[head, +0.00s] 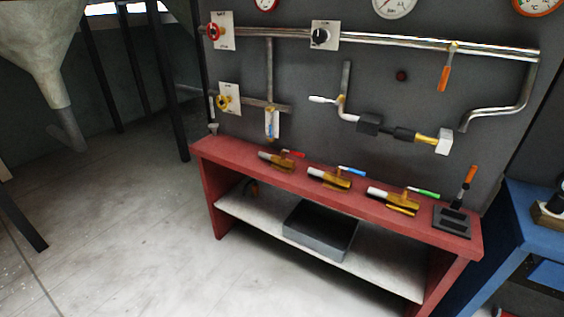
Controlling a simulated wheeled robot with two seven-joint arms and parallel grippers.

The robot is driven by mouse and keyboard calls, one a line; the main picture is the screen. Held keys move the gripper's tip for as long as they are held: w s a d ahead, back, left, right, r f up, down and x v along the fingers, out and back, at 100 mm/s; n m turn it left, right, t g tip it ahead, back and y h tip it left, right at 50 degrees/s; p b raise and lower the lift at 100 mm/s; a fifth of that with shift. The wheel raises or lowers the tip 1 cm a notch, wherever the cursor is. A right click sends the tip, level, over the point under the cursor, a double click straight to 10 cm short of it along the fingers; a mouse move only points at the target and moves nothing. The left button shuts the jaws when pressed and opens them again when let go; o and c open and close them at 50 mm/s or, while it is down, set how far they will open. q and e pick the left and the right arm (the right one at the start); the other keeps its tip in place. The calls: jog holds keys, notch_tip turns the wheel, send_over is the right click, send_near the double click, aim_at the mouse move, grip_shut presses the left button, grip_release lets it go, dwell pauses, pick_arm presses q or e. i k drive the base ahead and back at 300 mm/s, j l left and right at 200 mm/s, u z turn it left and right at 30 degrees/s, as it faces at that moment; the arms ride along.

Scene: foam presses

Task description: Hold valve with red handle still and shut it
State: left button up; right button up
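The valve with the red handle (292,153) lies on the red bench (205,152), leftmost of three similar valves. It has a brass body (283,165) with a pale pipe-like part (266,156) at its left. Its red lever points to the right, away from the body. How the lever sits relative to the bore is too small to tell. Neither of my grippers shows in the head view, and nothing touches the valve.
Valves with a blue handle (351,171) and a green handle (425,192) lie to the right. A black stand with an orange-handled lever (470,176) is at the bench's right end. Wall pipes (380,39) hang behind. A grey bin (320,232) sits on the lower shelf. The left floor is clear.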

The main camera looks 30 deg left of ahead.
aim_at(291, 153)
jog(key=i+j+u, duration=0.25)
jog(key=i+j, duration=0.3)
jog(key=i+j+u, duration=0.25)
jog(key=i+j, duration=0.3)
jog(key=i+j+z, duration=0.15)
jog(key=j, duration=0.25)
